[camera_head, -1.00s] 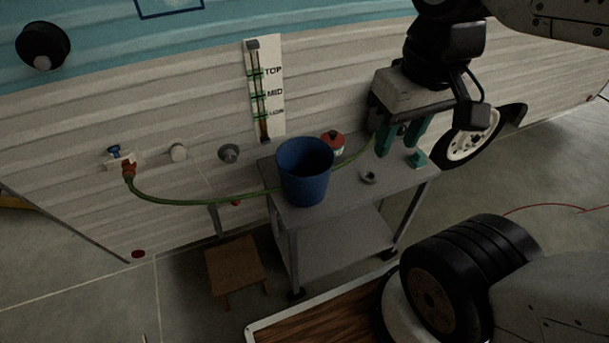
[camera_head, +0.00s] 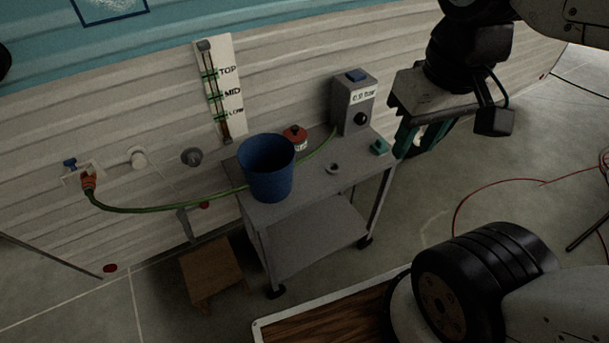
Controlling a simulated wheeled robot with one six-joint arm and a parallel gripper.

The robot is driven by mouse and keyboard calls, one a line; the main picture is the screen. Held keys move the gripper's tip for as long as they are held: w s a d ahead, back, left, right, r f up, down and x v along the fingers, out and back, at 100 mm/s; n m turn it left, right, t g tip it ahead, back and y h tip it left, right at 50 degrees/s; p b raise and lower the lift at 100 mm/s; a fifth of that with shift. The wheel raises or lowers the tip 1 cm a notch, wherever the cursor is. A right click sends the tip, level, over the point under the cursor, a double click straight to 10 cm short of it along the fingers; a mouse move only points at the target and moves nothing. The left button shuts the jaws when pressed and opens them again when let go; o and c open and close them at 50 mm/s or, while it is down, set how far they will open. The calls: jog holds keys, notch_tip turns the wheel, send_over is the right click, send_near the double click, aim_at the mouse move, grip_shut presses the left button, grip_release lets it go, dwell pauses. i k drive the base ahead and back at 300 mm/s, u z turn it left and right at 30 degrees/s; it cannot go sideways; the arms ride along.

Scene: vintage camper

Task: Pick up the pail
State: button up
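The blue pail (camera_head: 267,172) stands upright on the top of a grey metal cart (camera_head: 318,196), near its left end. Its open rim faces up and no handle can be made out. My gripper (camera_head: 416,150) hangs to the right of the cart, well apart from the pail. Its green fingers point down with a gap between them, and nothing shows between them.
A green hose (camera_head: 150,209) runs from a wall tap past the pail to a grey pressure box (camera_head: 354,103). A red-lidded can (camera_head: 296,137), a small ring (camera_head: 333,168) and a green block (camera_head: 380,147) are on the cart. A wooden stool (camera_head: 211,271) stands below left.

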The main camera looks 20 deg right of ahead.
aim_at(266, 161)
jog(key=z, duration=0.85)
jog(key=k, duration=1.1)
jog(key=z, duration=1.05)
jog(key=i, duration=1.85)
jog(key=u, duration=1.45)
jog(key=i, duration=0.85)
jog(key=u, duration=0.95)
